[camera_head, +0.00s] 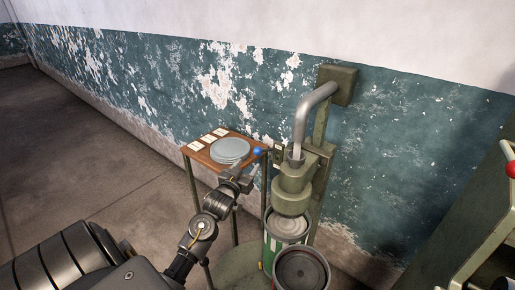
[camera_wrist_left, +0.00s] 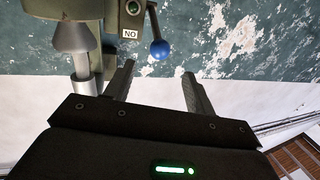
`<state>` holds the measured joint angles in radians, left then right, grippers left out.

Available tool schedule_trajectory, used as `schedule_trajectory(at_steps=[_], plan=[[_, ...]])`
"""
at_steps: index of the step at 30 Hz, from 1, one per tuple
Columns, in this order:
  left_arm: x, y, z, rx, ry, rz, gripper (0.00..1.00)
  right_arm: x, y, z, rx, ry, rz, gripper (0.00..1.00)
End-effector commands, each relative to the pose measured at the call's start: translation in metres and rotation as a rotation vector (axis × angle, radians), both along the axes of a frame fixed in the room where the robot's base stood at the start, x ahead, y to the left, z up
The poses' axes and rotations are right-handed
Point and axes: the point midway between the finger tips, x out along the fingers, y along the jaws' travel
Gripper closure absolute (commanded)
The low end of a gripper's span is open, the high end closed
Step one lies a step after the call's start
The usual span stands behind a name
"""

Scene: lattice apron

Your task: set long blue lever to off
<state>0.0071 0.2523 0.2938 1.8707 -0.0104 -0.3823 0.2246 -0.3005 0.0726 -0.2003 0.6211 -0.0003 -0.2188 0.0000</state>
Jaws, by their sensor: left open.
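The long blue lever shows as a blue ball knob (camera_head: 257,152) beside the green machine in the head view. In the left wrist view the blue knob (camera_wrist_left: 160,50) sits on a short visible length of dark rod. A small label (camera_wrist_left: 130,34) beside the rod appears upside down there and seems to read ON. My left gripper (camera_head: 248,171) is open and empty, just below and in front of the knob. In the wrist view the knob is beyond the gap between its fingertips (camera_wrist_left: 157,76), apart from both. My right gripper is not in view.
The green machine (camera_head: 292,188) stands against the wall, with a bucket (camera_head: 287,225) and an open can (camera_head: 301,270) below. A small wooden table (camera_head: 197,156) with grey plates (camera_head: 229,150) and cards is left of the knob. A green frame with a red knob (camera_head: 511,169) stands at right.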

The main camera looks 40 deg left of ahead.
Motion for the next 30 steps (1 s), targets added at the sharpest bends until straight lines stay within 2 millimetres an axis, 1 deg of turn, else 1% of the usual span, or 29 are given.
schedule_trajectory(at_steps=[1,4,7,11,15,21,25,30], plan=[[0.000,0.000,0.003,0.000,-0.005,0.000,0.45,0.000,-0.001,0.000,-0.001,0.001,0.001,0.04],[0.001,0.001,0.003,0.001,-0.006,0.001,0.45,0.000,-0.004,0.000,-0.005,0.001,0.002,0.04],[0.009,0.003,0.003,0.001,-0.005,0.001,0.45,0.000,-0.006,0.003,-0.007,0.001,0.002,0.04],[0.028,0.009,0.005,0.001,-0.005,0.002,0.45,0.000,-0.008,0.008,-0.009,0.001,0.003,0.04],[0.055,0.017,0.005,0.000,-0.003,0.001,0.45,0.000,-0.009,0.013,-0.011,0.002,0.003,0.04],[0.086,0.027,0.004,0.000,-0.003,0.001,0.45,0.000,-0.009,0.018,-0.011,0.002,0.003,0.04],[0.098,0.030,0.003,0.001,-0.004,0.000,0.45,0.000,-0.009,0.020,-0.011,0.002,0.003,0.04],[0.103,0.031,0.002,0.002,-0.003,0.000,0.45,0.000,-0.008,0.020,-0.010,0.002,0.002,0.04]])
